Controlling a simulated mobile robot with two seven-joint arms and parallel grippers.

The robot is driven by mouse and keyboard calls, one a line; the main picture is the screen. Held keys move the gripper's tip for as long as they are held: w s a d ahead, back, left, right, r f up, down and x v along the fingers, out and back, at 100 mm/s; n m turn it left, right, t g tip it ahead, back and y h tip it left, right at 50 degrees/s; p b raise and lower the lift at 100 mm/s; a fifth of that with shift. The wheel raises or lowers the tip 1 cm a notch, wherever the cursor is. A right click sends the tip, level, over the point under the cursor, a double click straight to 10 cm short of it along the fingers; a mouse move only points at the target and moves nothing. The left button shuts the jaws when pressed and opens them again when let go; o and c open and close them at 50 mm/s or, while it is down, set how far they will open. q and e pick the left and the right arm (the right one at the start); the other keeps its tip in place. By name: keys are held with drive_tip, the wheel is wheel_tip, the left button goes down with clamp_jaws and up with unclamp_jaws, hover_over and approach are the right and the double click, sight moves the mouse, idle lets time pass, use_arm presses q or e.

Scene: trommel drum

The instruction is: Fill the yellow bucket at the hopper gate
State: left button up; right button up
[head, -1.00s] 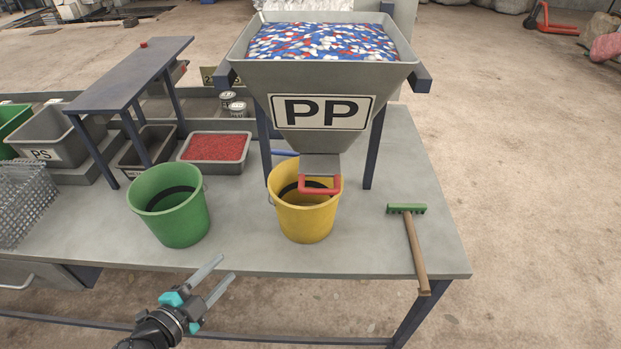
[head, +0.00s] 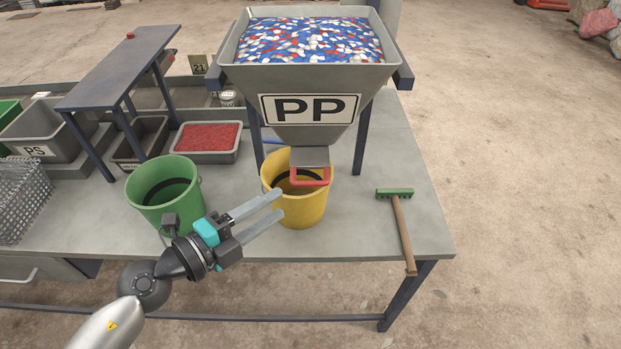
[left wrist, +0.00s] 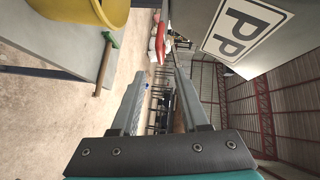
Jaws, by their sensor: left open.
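The yellow bucket (head: 305,207) stands upright on the bench under the grey PP hopper (head: 310,80), which holds blue, red and white flakes. The hopper's gate has a red handle (head: 312,178) just over the bucket's mouth. The handle also shows in the left wrist view (left wrist: 167,45), above and between the fingers. My left gripper (head: 278,206) is open and empty, its fingertips in front of the bucket's left side in the head view; whether they touch it I cannot tell. In the visible part, the bucket looks empty. My right gripper is not in view.
A green bucket (head: 165,192) stands left of the yellow one, close to my left arm. A green-headed scraper (head: 400,225) lies at the bench's right. A tray of red granules (head: 207,138) and a dark raised shelf (head: 122,65) stand behind at left.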

sight(310, 183)
use_arm(q)
drive_tip(key=x, duration=1)
clamp_jaws()
drive_tip(key=shift+s+f, duration=0.1)
drive_tip(key=shift+f, duration=0.1)
idle(1.1)
